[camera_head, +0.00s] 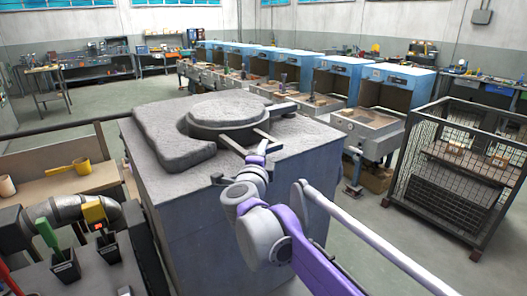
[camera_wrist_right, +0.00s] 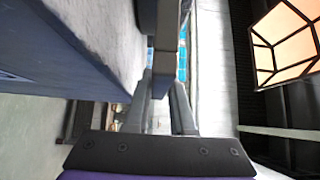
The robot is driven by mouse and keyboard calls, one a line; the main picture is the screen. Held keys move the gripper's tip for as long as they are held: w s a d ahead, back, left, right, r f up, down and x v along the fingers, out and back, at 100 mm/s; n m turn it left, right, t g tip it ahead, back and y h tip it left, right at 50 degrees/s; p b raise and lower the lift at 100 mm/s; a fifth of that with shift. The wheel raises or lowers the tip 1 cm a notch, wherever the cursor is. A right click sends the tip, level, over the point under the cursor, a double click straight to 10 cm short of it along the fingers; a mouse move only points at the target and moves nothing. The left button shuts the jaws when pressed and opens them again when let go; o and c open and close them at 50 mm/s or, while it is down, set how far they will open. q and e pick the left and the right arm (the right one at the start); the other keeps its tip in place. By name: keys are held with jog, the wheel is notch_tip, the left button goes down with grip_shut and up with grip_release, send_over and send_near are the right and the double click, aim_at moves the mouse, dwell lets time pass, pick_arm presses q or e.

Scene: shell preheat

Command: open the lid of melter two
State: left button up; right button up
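The melter (camera_head: 300,140) is a large grey-blue box with a worn grey top in the middle of the head view. No number shows on the melter. My left gripper is not in view.
A thick grey slab (camera_head: 165,135) lies on the melter top left of the lid. A wire cage (camera_head: 450,165) stands at the right. Blue-hooded benches (camera_head: 395,85) line the back. A bench at the left holds a yellow ladle (camera_head: 80,166) and tools.

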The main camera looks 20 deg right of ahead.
grip_shut()
dwell(1.0)
